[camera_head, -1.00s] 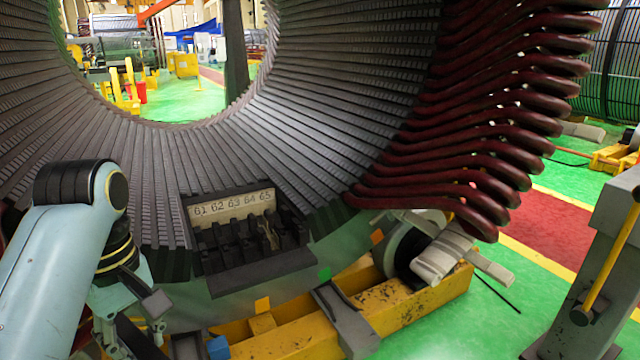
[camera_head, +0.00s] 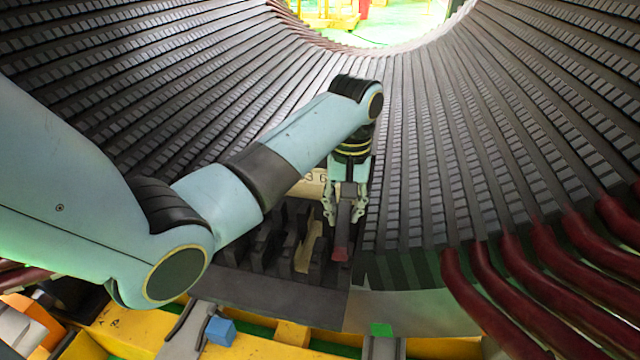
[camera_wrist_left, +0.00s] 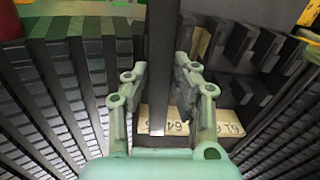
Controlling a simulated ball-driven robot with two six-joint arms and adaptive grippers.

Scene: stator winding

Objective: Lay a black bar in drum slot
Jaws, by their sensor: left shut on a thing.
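My left gripper (camera_head: 344,212) is shut on a dark bar (camera_head: 343,222), which stands roughly upright between its fingers. A reddish patch shows at the bar's lower end. The left wrist view shows the bar (camera_wrist_left: 160,60) as a long dark strip between the fingers (camera_wrist_left: 155,85). The gripper is in front of the numbered rack at the drum's (camera_head: 450,150) lower inner side. The number plate (camera_head: 308,184) is partly hidden by my left arm; it also shows in the left wrist view (camera_wrist_left: 190,121). I cannot tell whether the bar touches a slot. My right gripper is out of view.
Dark upright blocks (camera_head: 268,235) of the rack stand left of the bar. Dark red coil ends (camera_head: 500,290) stick out at the lower right. A yellow frame (camera_head: 130,330) with a blue block (camera_head: 220,330) lies below the drum.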

